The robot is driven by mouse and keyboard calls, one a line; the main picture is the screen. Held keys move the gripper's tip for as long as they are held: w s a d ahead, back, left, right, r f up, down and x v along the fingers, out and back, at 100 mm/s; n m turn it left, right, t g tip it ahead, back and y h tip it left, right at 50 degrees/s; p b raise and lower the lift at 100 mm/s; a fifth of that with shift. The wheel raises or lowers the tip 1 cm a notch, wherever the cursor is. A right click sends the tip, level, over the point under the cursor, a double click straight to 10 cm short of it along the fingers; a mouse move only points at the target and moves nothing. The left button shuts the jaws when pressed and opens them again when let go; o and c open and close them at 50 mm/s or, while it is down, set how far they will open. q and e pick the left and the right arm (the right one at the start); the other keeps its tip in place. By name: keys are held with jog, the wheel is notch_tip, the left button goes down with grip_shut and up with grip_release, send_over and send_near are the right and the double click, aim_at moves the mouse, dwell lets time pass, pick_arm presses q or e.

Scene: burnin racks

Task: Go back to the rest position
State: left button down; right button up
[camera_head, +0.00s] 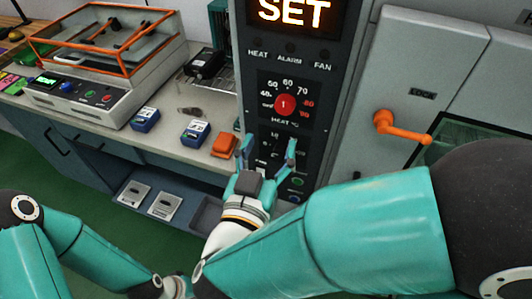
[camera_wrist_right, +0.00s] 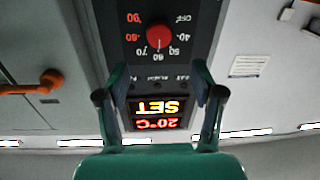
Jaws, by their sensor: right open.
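My right gripper (camera_head: 266,150) is open and empty in front of the dark control panel (camera_head: 250,90), below its red heat dial (camera_head: 284,104). In the right wrist view the open fingers of the right gripper (camera_wrist_right: 160,95) frame a lit display (camera_wrist_right: 155,113) that appears upside down and reads SET and 20°C. The red dial (camera_wrist_right: 158,36) shows there too, clear of the fingers. My left arm comes in at the lower left of the head view; its gripper cannot be made out clearly near the bottom edge.
A grey cabinet door with an orange handle (camera_head: 400,128) stands right of the panel. On the bench at left are a device with an orange-framed lid (camera_head: 110,40), two blue modules (camera_head: 195,132) and an orange block (camera_head: 225,144). A lower shelf holds grey plates (camera_head: 165,204).

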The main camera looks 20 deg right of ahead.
jog(key=shift+v, duration=0.85)
